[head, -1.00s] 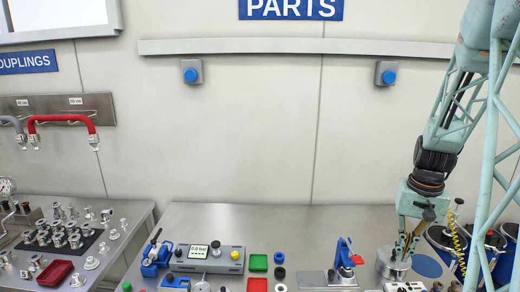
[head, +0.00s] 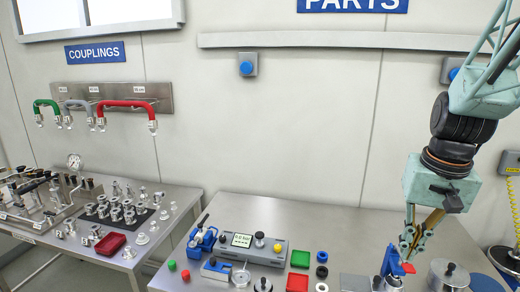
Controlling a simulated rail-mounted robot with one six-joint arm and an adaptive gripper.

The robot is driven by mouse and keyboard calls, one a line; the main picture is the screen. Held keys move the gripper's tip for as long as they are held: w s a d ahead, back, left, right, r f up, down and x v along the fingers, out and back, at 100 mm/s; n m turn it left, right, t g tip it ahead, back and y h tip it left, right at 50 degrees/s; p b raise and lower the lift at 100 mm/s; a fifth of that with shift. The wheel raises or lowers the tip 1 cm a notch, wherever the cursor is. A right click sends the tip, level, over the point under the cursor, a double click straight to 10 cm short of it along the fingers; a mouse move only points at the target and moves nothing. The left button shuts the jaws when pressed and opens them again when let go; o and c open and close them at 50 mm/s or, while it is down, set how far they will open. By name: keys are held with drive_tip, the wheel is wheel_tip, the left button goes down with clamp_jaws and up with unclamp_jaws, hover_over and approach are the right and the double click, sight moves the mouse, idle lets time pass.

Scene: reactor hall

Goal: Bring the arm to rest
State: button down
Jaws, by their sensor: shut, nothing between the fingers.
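My gripper (head: 408,254) hangs from the arm at the right of the head view, with its fingers pointing down. It is shut and empty. Its fingertips show just above or behind a blue clamp-like device with a red part (head: 393,264) on the steel parts table (head: 330,222); I cannot tell whether they touch. A round metal pot with a black knob (head: 449,274) stands to the right of the fingers.
A grey gauge box (head: 250,246), green and red trays (head: 300,259) and black rings lie left of the gripper. The couplings table (head: 170,199) stands at left under red, grey and green hoses (head: 128,104).

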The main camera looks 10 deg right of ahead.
drive_tip(key=s+a+r+n+t+b, duration=0.1)
drive_tip(key=s+a+r, duration=0.1)
drive_tip(key=s+a, duration=0.35)
drive_tip(key=s+a+r+n+b, duration=0.1)
drive_tip(key=s+a+r+n, duration=0.1)
drive_tip(key=a, duration=0.7)
drive_tip(key=s+a+r+n+b, duration=0.1)
drive_tip(key=s+a, duration=0.1)
drive_tip(key=s, duration=0.4)
drive_tip(key=s+a+r+n+t+b, duration=0.1)
drive_tip(key=s+a, duration=0.1)
drive_tip(key=s, duration=0.4)
drive_tip(key=shift+s+a+r+t+b, duration=0.25)
drive_tip(key=shift+a+r+t+b, duration=0.05)
drive_tip(key=shift+a+r+b, duration=0.1)
idle(4.9)
